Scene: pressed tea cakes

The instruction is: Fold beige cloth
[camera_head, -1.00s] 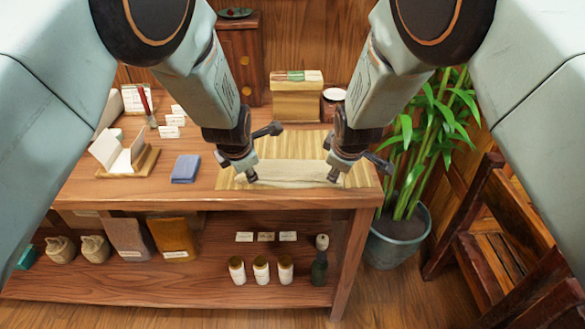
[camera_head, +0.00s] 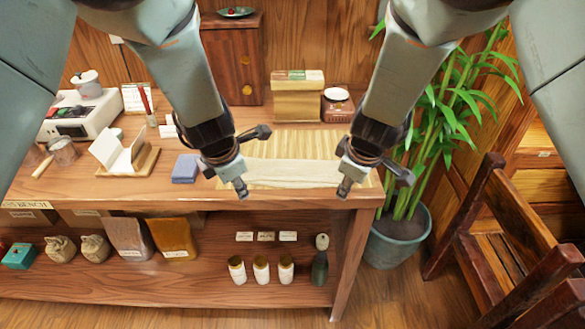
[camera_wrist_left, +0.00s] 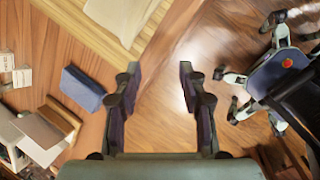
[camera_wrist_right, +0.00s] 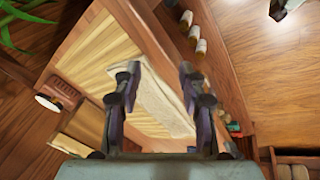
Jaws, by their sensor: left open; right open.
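The beige cloth (camera_head: 290,173) lies as a long, narrow folded strip along the front part of a bamboo mat (camera_head: 290,142) on the wooden counter. It also shows in the right wrist view (camera_wrist_right: 162,100), and its end shows in the left wrist view (camera_wrist_left: 122,15). My left gripper (camera_head: 242,188) is open and empty at the counter's front edge, by the left end of the cloth. My right gripper (camera_head: 345,187) is open and empty by the right end of the cloth, also near the front edge. Neither gripper visibly touches the cloth.
A folded blue cloth (camera_head: 186,168) lies left of the mat. A white card stand (camera_head: 122,153) is further left. A potted bamboo (camera_head: 398,237) stands right of the counter.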

